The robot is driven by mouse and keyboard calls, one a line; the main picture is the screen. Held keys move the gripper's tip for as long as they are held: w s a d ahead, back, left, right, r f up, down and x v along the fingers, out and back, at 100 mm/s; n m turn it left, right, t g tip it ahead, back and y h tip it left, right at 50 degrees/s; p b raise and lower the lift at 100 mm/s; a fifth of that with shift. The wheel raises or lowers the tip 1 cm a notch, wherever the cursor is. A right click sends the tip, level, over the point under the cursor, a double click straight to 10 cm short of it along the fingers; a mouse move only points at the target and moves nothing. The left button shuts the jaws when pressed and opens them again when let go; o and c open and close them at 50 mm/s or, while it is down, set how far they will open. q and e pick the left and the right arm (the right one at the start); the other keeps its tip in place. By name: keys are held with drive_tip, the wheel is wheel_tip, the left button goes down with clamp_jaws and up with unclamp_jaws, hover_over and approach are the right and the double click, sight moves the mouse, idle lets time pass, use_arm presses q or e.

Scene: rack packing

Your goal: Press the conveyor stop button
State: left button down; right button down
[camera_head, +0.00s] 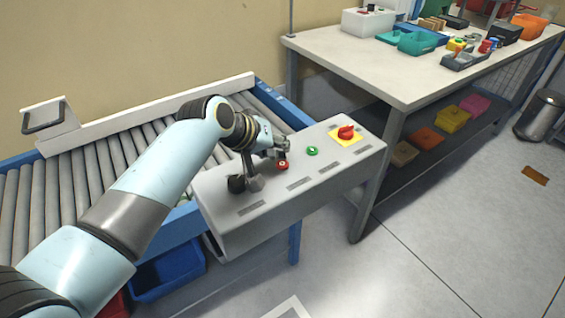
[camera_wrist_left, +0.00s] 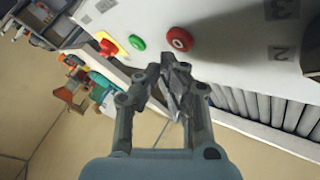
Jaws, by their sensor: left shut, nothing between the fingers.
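A grey control box (camera_head: 260,207) stands at the end of the roller conveyor (camera_head: 100,157). My left gripper (camera_head: 284,146) is shut and empty, close to the red button in the head view. In the left wrist view its fingertips (camera_wrist_left: 172,66) appear just below the red button; contact cannot be told. My right gripper is not in view.
A white table (camera_head: 400,75) with teal and orange bins stands at the back right, with several coloured bins on its lower shelf. A blue bin (camera_head: 165,275) is under the conveyor. Open floor lies at the right front.

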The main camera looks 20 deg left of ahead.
sight(280, 162)
use_arm(q)
drive_tip(key=shift+f, duration=0.1)
drive_tip(key=shift+f, duration=0.35)
drive_tip(key=shift+f, duration=0.4)
idle(0.7)
drive_tip(key=shift+r, duration=0.1)
drive_tip(key=shift+r+p, duration=0.75)
wheel_tip(280, 162, up, 5)
drive_tip(key=p, duration=0.5)
idle(0.9)
